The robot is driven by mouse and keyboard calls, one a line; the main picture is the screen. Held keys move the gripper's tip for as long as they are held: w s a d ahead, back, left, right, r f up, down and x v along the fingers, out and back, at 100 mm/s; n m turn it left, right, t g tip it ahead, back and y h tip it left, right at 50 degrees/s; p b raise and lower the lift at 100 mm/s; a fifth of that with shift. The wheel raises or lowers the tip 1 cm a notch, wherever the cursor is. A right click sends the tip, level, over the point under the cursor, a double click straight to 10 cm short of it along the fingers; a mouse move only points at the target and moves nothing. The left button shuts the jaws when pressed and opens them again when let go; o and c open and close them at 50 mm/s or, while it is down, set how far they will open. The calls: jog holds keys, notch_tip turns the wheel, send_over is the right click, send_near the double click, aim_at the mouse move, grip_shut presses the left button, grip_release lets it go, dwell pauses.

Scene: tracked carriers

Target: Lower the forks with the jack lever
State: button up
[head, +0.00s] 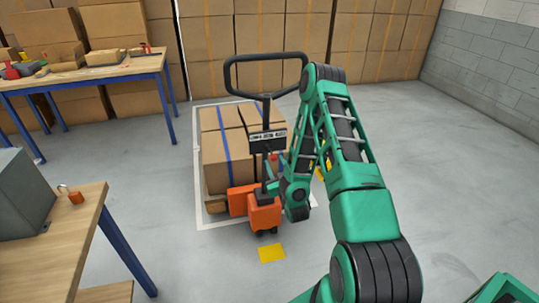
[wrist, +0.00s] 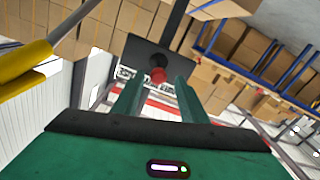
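The orange pallet jack (head: 264,213) stands in front of a pallet of cartons (head: 226,150), with its black loop handle (head: 266,58) upright above it. A black plate with a label (head: 267,141) sits on the handle's shaft; a dark plate, apparently the same one, fills the middle of the wrist view (wrist: 150,57). A small red knob (wrist: 158,76), apparently the jack lever's end, shows in front of it. My gripper (wrist: 159,84) is open, its two green fingers either side of the knob in the picture with gaps showing. Contact and the fork height cannot be told.
Wooden tables stand at far left (head: 85,72) and near left (head: 60,235); the near one bears a grey box (head: 22,195) and an orange padlock (head: 74,195). Stacked cartons (head: 270,30) line the back. The floor at right is clear. A yellow patch (head: 271,253) marks the floor.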

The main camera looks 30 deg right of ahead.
aim_at(271, 152)
jog(key=x, duration=0.7)
jog(key=shift+w+d, duration=0.25)
jog(key=shift+f, duration=0.1)
grip_shut()
